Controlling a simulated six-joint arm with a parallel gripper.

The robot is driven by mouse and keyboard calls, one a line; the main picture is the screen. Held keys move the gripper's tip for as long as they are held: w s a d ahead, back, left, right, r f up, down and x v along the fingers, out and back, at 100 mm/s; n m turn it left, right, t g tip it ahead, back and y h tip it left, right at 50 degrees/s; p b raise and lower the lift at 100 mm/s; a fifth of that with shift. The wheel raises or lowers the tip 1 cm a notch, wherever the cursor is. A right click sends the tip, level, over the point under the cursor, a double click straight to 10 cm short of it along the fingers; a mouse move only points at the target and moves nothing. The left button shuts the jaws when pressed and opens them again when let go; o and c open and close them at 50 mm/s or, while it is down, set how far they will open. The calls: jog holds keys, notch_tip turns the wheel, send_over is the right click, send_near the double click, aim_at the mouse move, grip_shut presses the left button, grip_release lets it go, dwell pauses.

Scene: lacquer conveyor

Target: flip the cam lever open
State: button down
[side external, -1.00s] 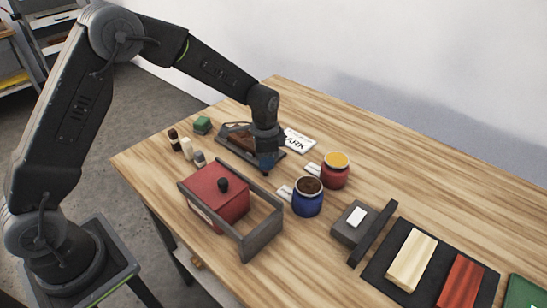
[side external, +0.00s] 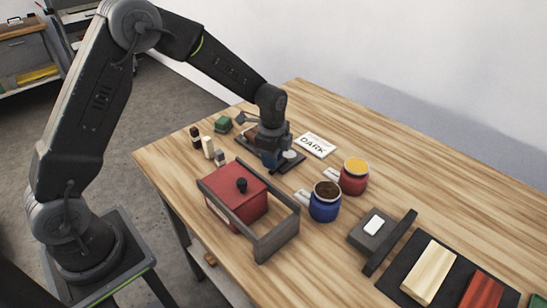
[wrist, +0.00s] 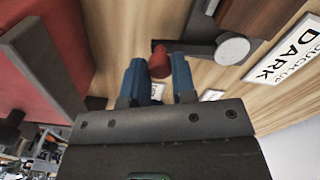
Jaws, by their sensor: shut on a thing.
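The clamp fixture has a dark base plate (side external: 291,165) with a brown wooden block (side external: 250,133) on it, at the far part of the table in the side view. A light grey disc (side external: 290,155) sits at its right; the disc (wrist: 232,48) shows large in the wrist view. A red knob (wrist: 159,62), apparently the cam lever's end, lies between my blue fingertips. My gripper (wrist: 157,74) is shut on this knob, low beside the fixture. In the side view my gripper (side external: 269,162) and wrist hide the knob and much of the fixture.
A red box with a black knob (side external: 232,200) in a grey frame stands close in front of my gripper. A DARK card (side external: 315,145) lies behind. Blue (side external: 324,205) and red (side external: 353,180) jars stand to the right. Small bottles (side external: 207,147) and a green block (side external: 222,124) stand left.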

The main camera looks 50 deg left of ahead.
jog(key=shift+a, duration=0.1)
jog(key=c, duration=0.9)
grip_release()
jog(key=shift+c, duration=0.2)
jog(key=shift+r, duration=0.1)
notch_tip(320, 180, up, 14)
jog(key=s+d+r+n+t, duration=0.1)
jog(key=s+r+n+t, duration=0.2)
jog(key=s, duration=0.4)
jog(key=s+r+n, duration=0.4)
jog(key=s+r, duration=0.1)
jog(key=s, duration=0.1)
jog(key=s+f+n+t, duration=0.1)
jog(key=s+n, duration=0.5)
jog(key=s, duration=0.6)
jog(key=shift+d+n+t, duration=0.25)
jog(key=shift+n+t, duration=0.05)
jog(key=shift+t, duration=0.5)
